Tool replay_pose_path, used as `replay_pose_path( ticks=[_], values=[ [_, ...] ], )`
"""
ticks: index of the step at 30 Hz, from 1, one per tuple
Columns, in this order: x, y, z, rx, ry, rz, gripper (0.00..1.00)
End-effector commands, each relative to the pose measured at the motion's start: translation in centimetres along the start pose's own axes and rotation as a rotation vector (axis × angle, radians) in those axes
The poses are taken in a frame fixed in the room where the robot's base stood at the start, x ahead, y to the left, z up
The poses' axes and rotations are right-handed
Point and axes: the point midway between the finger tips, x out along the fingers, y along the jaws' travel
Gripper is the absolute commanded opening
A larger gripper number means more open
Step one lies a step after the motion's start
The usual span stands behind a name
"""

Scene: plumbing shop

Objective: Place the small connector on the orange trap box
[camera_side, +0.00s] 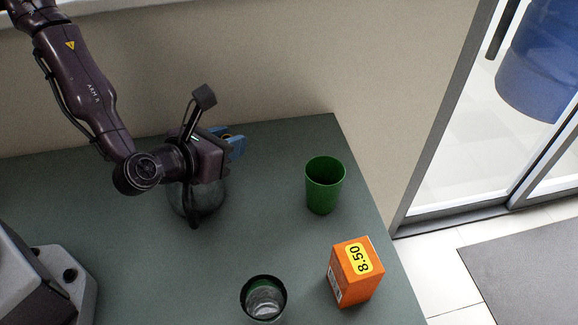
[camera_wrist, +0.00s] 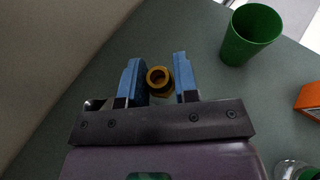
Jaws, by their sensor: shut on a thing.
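The small connector (camera_wrist: 159,80) is a brass-coloured ring-shaped piece with an open bore, between the two blue fingers of my gripper (camera_wrist: 157,62). My gripper is shut on it. In the side view my gripper (camera_side: 237,146) is toward the back of the table, and only a little of the connector (camera_side: 228,137) shows. The orange trap box (camera_side: 341,269) stands upright at the front right of the table, with a yellow 8.50 label. It is apart from my gripper, and part of it shows at the right edge of the wrist view (camera_wrist: 310,99).
A green cup (camera_side: 325,187) stands between my gripper and the box, toward the right edge of the table (camera_side: 130,225). A clear rounded glass vessel (camera_side: 207,203) is partly hidden behind my gripper.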

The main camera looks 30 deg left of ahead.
Motion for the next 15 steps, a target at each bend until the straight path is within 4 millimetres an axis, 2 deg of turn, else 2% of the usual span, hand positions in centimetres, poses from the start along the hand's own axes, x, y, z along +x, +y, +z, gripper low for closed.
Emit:
replay_pose_path(
  ticks=[5,8,11,15],
  values=[
    [-0.4,-0.2,0.6,0.003,-0.004,-0.007,0.05],
    [-0.9,-1.1,2.3,0.013,-0.009,-0.029,0.05],
    [-2.5,-3.5,4.8,0.043,-0.013,-0.096,0.05],
    [-6.3,-8.5,7.5,0.115,-0.012,-0.265,0.05]
  ],
)
